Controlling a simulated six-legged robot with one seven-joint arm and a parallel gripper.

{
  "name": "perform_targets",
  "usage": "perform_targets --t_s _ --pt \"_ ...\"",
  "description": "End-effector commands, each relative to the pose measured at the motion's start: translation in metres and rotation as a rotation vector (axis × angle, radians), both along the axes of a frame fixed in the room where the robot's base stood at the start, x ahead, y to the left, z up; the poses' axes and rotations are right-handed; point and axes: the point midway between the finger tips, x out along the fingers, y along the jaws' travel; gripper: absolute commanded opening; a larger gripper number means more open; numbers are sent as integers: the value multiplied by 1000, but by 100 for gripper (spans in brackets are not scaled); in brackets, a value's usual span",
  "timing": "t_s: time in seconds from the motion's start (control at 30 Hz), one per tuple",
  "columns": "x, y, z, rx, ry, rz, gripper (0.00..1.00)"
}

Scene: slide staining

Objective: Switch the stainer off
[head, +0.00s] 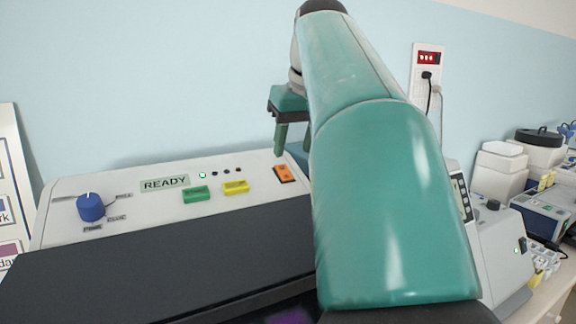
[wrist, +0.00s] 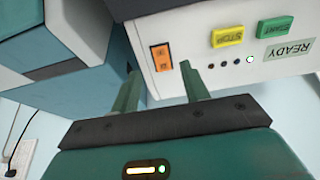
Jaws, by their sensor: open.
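The stainer (head: 140,229) is a pale machine with a sloped control panel and a dark lid in front, in the head view. An orange rocker switch (head: 284,173) sits at the right end of its panel. In the wrist view the orange switch (wrist: 161,57) lies just beyond the fingertips, roughly between them. My gripper (head: 292,150) is open and empty, a little above the switch with fingers pointing down. Its two green fingers also show in the wrist view (wrist: 160,72). I see no clear contact with the switch. My arm hides the panel's right edge.
Another grey device (head: 500,250) stands right. A wall socket (head: 428,75) holds a plug.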

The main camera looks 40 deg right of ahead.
Motion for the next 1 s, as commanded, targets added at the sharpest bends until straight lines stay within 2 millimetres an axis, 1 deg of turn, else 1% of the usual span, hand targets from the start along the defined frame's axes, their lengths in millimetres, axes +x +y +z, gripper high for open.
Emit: perform_targets --t_s 0.03,0.1,0.2,0.3,0.43,0.67,0.7,0.77,0.9,0.93,1.0 --pt "3 -1 -10 2 2 -1 45" --pt "9 -2 -23 3 2 1 45" --pt "16 -4 -38 2 3 0 45" --pt "21 -5 -48 1 1 0 45" --pt "25 -6 -55 0 0 0 45" --pt "26 -6 -56 0 -1 0 45" --pt "26 -6 -56 0 -1 0 44" --pt "26 -6 -56 0 0 0 32" --pt "26 -6 -56 0 0 0 4" --pt "26 -6 -56 0 0 0 1" --pt "25 -6 -56 0 1 0 1"
